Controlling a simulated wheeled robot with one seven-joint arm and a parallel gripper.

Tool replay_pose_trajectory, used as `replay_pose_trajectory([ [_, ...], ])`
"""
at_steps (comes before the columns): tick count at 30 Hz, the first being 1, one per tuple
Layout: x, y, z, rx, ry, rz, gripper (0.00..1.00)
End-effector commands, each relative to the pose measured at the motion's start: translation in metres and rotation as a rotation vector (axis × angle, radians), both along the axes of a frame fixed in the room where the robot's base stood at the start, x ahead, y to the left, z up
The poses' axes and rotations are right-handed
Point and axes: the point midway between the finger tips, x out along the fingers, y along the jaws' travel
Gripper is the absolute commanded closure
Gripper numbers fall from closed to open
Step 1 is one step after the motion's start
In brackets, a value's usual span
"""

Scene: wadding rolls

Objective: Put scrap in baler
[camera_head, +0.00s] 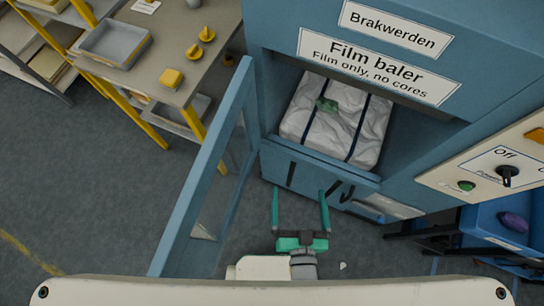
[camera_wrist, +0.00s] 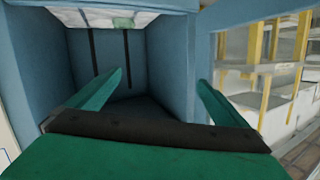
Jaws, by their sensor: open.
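The blue film baler (camera_head: 300,25) stands with its door (camera_head: 207,160) swung open to the left. In its chamber lies a white wrapped bale (camera_head: 347,112) with dark straps. A small crumpled green piece (camera_head: 326,104) rests on top of the bale; it also shows at the top of the wrist view (camera_wrist: 122,22). My gripper (camera_head: 299,191) is open and empty, in front of the baler's lower front, apart from the bale. Its two green fingers are spread in the wrist view (camera_wrist: 160,78). A tiny pale bit (camera_head: 343,266) lies on the floor near my gripper.
A control panel (camera_head: 480,160) with an Off knob and a green button is at the right. Below it a blue crate (camera_head: 480,222) holds a purple lump (camera_head: 513,222). A workbench (camera_head: 200,65) with a grey tray (camera_head: 115,42) and yellow items stands at upper left. The left floor is clear.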

Motion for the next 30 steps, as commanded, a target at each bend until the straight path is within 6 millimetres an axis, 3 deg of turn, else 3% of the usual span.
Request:
replay_pose_trajectory([
  [1, -0.019, 0.017, 0.006, -0.034, 0.012, 0.008, 0.02],
  [3, -0.036, 0.037, 0.016, -0.083, 0.014, 0.019, 0.02],
  [9, -0.061, 0.071, 0.040, -0.170, 0.013, 0.029, 0.02],
  [30, -0.064, 0.076, 0.044, -0.188, 0.012, 0.030, 0.04],
])
